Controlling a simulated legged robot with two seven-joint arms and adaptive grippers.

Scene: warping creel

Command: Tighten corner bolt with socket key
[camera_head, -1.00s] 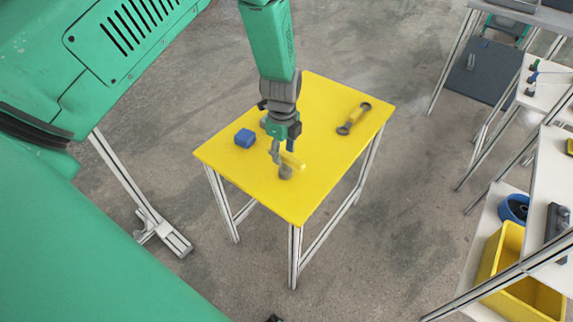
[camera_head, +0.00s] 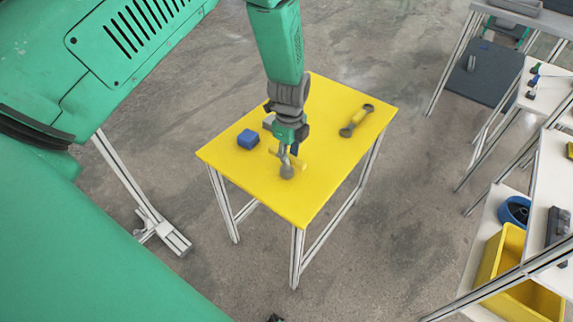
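My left gripper (camera_head: 287,158) reaches down from the top over a yellow table. Its fingers are at a tool with a yellow handle (camera_head: 300,164) and a round grey end (camera_head: 287,172), which may be the socket key. The fingers partly cover this tool; I cannot tell whether they are open around it or shut on it. A second tool, a wrench (camera_head: 357,118) with dark ends and a yellow middle, lies at the table's right. No corner bolt can be made out. My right gripper is not in view.
A large green machine body (camera_head: 90,220) fills the left side. Shelves at the right hold a yellow bin (camera_head: 487,270) and a blue ring-shaped thing (camera_head: 515,210). The table's front part is clear.

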